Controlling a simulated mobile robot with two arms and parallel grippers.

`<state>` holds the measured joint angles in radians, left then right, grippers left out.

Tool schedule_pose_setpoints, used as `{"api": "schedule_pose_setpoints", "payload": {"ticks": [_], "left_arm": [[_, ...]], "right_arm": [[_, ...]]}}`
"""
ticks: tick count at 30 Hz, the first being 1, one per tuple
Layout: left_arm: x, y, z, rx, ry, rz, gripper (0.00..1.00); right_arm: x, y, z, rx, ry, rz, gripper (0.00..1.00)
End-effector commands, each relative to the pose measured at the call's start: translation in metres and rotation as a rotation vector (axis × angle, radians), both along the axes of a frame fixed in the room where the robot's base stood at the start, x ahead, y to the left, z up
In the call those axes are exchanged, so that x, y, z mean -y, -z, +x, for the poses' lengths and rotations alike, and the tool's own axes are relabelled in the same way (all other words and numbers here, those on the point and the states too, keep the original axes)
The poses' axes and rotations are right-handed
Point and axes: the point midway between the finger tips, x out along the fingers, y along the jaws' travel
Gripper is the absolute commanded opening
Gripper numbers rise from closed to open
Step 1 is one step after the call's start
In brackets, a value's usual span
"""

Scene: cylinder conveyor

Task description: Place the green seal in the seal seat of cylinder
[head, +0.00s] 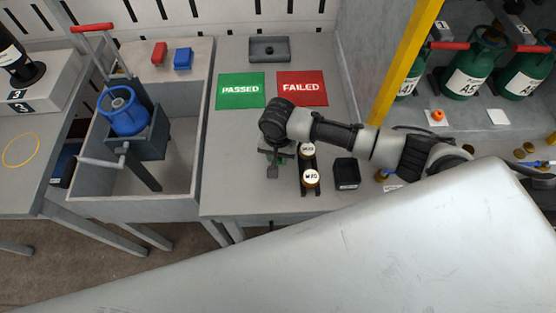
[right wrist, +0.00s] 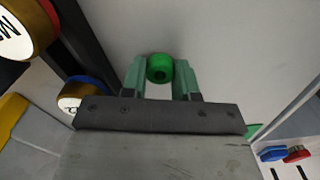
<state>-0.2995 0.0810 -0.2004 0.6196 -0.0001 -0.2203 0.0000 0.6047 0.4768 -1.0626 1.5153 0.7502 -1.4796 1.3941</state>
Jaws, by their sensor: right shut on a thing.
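The green seal (right wrist: 160,68) is a small ring between the two green fingers of my right gripper (right wrist: 160,82) in the right wrist view. The fingers are shut on it from both sides. In the head view my right gripper (head: 273,163) points down over the grey table, left of the gold-topped parts; the seal cannot be made out clearly there. A blue cylinder (head: 126,112) sits in a dark holder at the left, apart from the gripper. Its seal seat is too small to tell. My left gripper is not in view.
Gold round parts (head: 311,177) stand in a black rack beside the gripper, with a black box (head: 346,172) to their right. Green PASSED (head: 240,90) and red FAILED (head: 302,88) mats lie behind. Several green cylinders (head: 468,72) stand on the right shelf. A yellow post (head: 408,60) rises nearby.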

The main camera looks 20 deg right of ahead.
Motion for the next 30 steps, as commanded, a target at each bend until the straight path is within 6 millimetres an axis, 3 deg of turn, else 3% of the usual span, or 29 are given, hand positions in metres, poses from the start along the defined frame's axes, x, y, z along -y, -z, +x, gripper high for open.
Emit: {"api": "schedule_pose_setpoints", "payload": {"ticks": [1, 13, 14, 18, 26, 30], "left_arm": [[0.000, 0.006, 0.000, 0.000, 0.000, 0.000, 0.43], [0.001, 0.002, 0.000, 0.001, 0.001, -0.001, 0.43], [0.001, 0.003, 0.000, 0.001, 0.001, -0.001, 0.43], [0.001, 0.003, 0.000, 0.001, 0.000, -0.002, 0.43], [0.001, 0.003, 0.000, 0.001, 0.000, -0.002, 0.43], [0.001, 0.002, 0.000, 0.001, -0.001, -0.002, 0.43]], "right_arm": [[0.000, 0.005, 0.000, 0.001, -0.001, 0.000, 0.07], [0.000, 0.006, 0.000, 0.000, 0.001, 0.001, 0.07], [0.000, 0.005, 0.000, 0.001, 0.000, 0.002, 0.34], [0.000, 0.005, 0.000, 0.001, 0.000, 0.001, 0.55], [0.000, 0.005, 0.000, 0.001, 0.000, 0.001, 0.55], [-0.001, -0.005, 0.001, 0.002, -0.002, 0.003, 0.55]]}}
